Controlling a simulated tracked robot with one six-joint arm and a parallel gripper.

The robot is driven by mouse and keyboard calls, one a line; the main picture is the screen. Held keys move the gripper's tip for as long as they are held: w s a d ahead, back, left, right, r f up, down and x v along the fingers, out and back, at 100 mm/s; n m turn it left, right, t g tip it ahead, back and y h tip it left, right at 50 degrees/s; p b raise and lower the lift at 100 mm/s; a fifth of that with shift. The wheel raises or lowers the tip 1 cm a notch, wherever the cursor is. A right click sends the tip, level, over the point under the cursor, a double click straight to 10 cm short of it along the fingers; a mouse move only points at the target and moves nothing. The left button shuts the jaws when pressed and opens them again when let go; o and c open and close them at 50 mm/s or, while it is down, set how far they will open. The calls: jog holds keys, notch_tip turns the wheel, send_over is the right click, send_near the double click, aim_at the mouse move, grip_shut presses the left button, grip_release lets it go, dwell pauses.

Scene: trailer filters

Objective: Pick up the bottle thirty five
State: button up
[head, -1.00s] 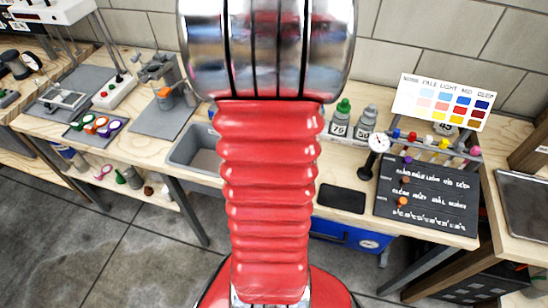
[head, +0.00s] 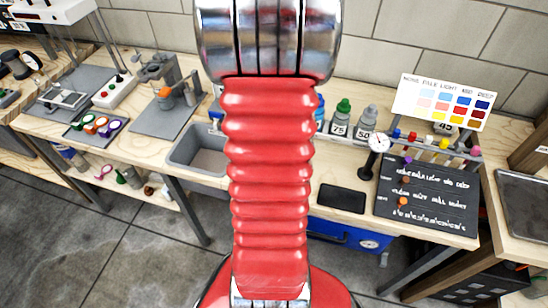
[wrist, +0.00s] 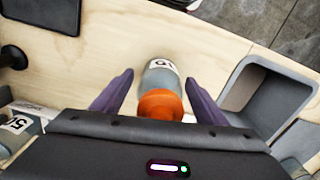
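In the wrist view a grey bottle with an orange cap (wrist: 160,104) stands on the wooden bench top. Its white label is cut by the view angle and I cannot read its full number. My gripper (wrist: 159,78) is open, with one purple finger on each side of this bottle and visible gaps to both. In the head view my arm hides the gripper and this bottle. No label reading thirty five is legible.
A bottle marked 50 (wrist: 18,124) stands left in the wrist view, and a grey basin (wrist: 262,100) is at right.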

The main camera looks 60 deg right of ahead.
jog(key=c, duration=1.3)
jog(key=shift+r, duration=0.1)
notch_tip(320, 180, up, 10)
jog(key=shift+f, duration=0.1)
dwell(0.5)
